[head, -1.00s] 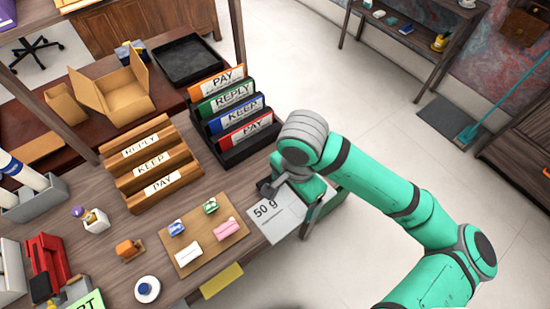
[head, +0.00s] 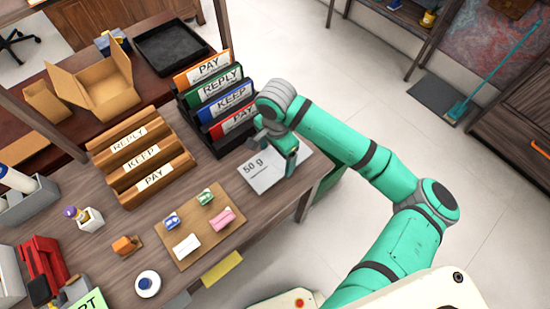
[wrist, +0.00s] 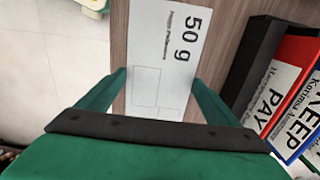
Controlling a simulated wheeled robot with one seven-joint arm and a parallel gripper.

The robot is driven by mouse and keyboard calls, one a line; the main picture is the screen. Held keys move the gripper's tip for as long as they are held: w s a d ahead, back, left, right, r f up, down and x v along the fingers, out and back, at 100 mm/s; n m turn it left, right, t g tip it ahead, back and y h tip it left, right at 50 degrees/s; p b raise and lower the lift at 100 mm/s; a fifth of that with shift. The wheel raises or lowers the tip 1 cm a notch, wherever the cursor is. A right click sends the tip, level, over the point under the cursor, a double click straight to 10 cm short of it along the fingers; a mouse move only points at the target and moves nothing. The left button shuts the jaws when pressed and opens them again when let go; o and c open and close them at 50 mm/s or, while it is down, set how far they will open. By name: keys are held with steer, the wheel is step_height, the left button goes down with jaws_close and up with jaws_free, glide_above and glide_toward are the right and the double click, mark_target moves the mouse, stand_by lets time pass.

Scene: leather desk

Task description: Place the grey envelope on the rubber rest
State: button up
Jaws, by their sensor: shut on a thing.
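The grey envelope (head: 262,179) is pale, flat and marked "50 g". It is at the right end of the desk, below the black file rack in the head view. My gripper (head: 276,158) is shut on it, with one finger along each side edge in the wrist view, where the envelope (wrist: 172,45) fills the space between the fingers. I cannot tell whether it touches the desk. A tan board (head: 183,253) bearing several small blocks lies to its lower left.
The black rack (head: 228,140) of labelled binders stands close behind the envelope. A wooden stepped sorter (head: 140,160) stands to the left. A yellow note (head: 222,270) is at the desk's front edge. Bare desk lies between rack and board.

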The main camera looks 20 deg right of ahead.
mark_target(275, 157)
steer(key=shift+w+f, duration=0.45)
steer(key=shift+w+d+f, duration=0.1)
steer(key=shift+w+f, duration=0.1)
steer(key=shift+f, duration=1.6)
steer(key=shift+f, duration=0.1)
steer(key=o, duration=0.9)
steer(key=shift+o, duration=0.2)
step_height(275, 157, up, 12)
